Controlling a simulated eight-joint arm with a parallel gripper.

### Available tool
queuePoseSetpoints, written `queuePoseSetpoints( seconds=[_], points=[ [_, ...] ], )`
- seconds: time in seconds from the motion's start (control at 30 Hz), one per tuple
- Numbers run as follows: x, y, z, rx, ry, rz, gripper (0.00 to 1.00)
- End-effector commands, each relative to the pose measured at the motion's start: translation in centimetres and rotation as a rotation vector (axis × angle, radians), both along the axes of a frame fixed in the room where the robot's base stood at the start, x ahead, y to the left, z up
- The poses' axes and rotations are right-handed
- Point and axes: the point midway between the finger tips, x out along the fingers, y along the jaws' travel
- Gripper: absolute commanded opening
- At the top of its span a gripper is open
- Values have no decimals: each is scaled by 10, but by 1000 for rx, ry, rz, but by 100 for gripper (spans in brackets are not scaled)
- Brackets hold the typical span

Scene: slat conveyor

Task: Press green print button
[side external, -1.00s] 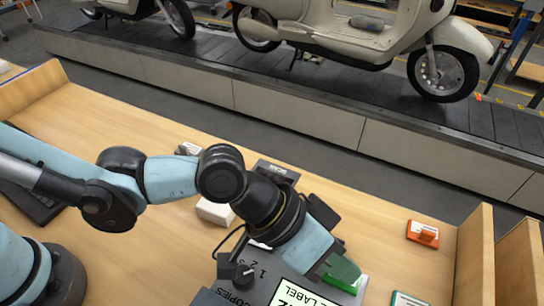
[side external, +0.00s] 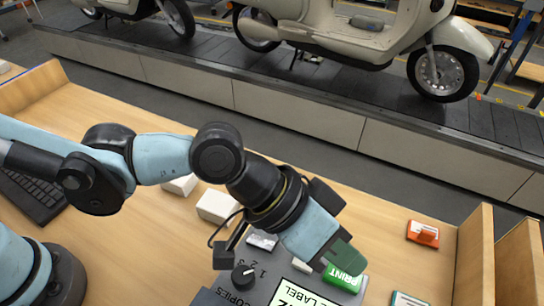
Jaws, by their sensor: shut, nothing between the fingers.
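The green print button (side external: 341,279) with white lettering sits at the right end of a grey label printer (side external: 262,290). My gripper (side external: 345,262) is shut, with green fingertips directly above and behind the button in this view. The tips overlap the button's upper edge, and I cannot tell whether they touch it. The printer's label display (side external: 305,297) is partly cut off by the bottom edge. A black copies knob (side external: 243,277) with numbers stands on the printer's left part.
White boxes (side external: 216,207) lie behind the printer on the wooden bench (side external: 130,190). An orange item (side external: 423,233) lies at right, near wooden dividers (side external: 474,250). A keyboard (side external: 32,195) is at left. Beyond the bench, scooters (side external: 320,30) stand on the slat conveyor (side external: 300,95).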

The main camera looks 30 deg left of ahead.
Motion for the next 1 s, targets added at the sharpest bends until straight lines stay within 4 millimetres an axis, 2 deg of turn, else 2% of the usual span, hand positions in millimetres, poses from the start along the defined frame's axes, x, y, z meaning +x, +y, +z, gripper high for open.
queuePoseSetpoints(
  seconds=[0.4,1.0],
  points=[
    [0,0,35,0,0,0,0],
    [0,0,38,0,0,0,0]
  ],
)
